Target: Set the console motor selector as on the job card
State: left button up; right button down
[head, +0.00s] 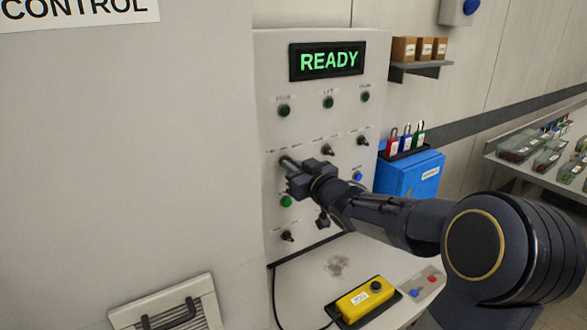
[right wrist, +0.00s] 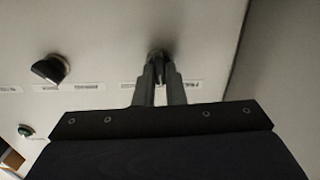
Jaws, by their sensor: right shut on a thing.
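The console panel (head: 318,80) is a grey upright face with a display reading READY in green. It carries green lamps, several black selector knobs and a blue button. My right gripper (head: 287,163) is at the left knob of the upper selector row, shut on that selector knob. In the right wrist view the two fingers (right wrist: 160,85) close on the knob (right wrist: 157,54), which is mostly hidden between them. Another black selector knob (right wrist: 50,70) shows to its left there, with a small label strip. The labels are too small to read. The job card cannot be made out. My left gripper is not in view.
A yellow pendant box (head: 367,299) with a cable lies on the ledge below the panel. A blue cabinet (head: 411,176) with padlocks on top stands to the right. A shelf with small boxes (head: 403,48) and a table of bins (head: 545,178) are further right.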

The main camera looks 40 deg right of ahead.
jog(key=n+b, duration=0.5)
jog(key=n, duration=0.4)
jog(key=shift+a, duration=0.15)
dwell(0.4)
jog(key=c, duration=1.5)
grip_release()
jog(key=s, duration=0.7)
jog(key=shift+s+a, duration=0.4)
jog(key=shift+a, duration=0.05)
jog(key=shift+p, duration=0.35)
